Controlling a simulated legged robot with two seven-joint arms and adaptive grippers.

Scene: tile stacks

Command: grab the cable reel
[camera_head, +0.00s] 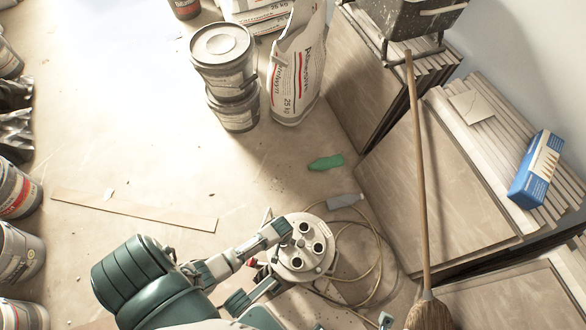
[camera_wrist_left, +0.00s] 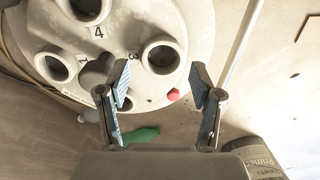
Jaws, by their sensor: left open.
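The cable reel (camera_head: 296,262) is a round, pale, scuffed drum with dark sockets, on the floor at lower centre of the head view. A thin cable loops on its right. In the left wrist view the reel (camera_wrist_left: 125,22) fills the upper left, with numbered sockets, a grey central knob (camera_wrist_left: 97,72) and a small red button (camera_wrist_left: 173,95). My left gripper (camera_wrist_left: 161,82) is open and empty, its blue-padded fingers apart in front of the reel's edge. In the head view this gripper (camera_head: 280,230) overlaps the reel's upper left; contact cannot be told.
Stacked tiles (camera_head: 440,190) line the right, with a broom (camera_head: 418,170) leaning there and a blue box (camera_head: 537,168) on top. A green object (camera_head: 326,162) lies on the floor. Buckets (camera_head: 225,62) and a bag (camera_head: 298,75) stand behind. Floor left of the reel holds a flat strip (camera_head: 135,209).

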